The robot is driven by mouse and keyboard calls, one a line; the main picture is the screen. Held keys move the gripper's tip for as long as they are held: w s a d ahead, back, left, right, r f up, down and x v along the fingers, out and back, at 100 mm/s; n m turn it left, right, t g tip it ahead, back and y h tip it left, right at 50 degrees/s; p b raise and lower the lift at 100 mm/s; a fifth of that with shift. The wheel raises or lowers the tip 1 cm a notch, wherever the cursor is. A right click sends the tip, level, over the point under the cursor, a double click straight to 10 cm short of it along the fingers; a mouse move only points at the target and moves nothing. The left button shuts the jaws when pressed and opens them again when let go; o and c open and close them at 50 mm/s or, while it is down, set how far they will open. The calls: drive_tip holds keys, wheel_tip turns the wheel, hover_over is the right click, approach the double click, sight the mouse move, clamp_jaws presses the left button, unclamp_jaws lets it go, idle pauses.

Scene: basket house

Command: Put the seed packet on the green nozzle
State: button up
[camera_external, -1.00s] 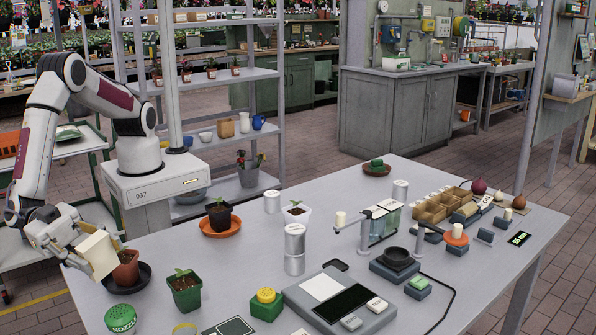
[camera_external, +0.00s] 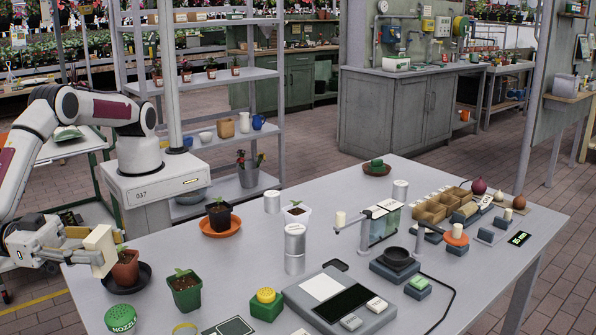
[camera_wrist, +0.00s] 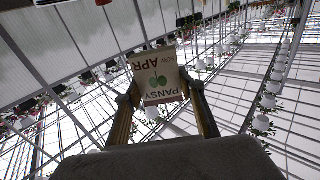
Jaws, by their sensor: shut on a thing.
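The seed packet (camera_external: 101,250) is a cream packet held upright between the fingers of my gripper (camera_external: 88,252), at the left edge of the table. In the wrist view the seed packet (camera_wrist: 157,80) shows red "PANSY" lettering and green leaf marks, and the fingers of my gripper (camera_wrist: 160,100) close on its sides. The green nozzle (camera_external: 120,317) is a round green cap with "NOZZLE" on it, at the table's front left corner, below and slightly right of the packet in the picture. Nothing lies on top of it.
A terracotta pot with a seedling (camera_external: 125,268) on a dark saucer (camera_external: 127,281) stands close beside the packet. A green pot (camera_external: 186,291) and a yellow-green sprinkler block (camera_external: 266,303) stand to the right. A yellow ring (camera_external: 185,328) lies near the front edge.

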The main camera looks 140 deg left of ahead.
drive_tip(key=shift+s+a+r+n, duration=0.15)
drive_tip(key=shift+s+a+n, duration=0.05)
drive_tip(key=shift+n, duration=0.1)
hover_over(117, 310)
drive_tip(key=shift+f, duration=3.15)
drive_tip(key=shift+f, duration=0.1)
drive_tip(key=shift+f, duration=1.75)
drive_tip(key=shift+f, duration=0.15)
drive_tip(key=o, duration=1)
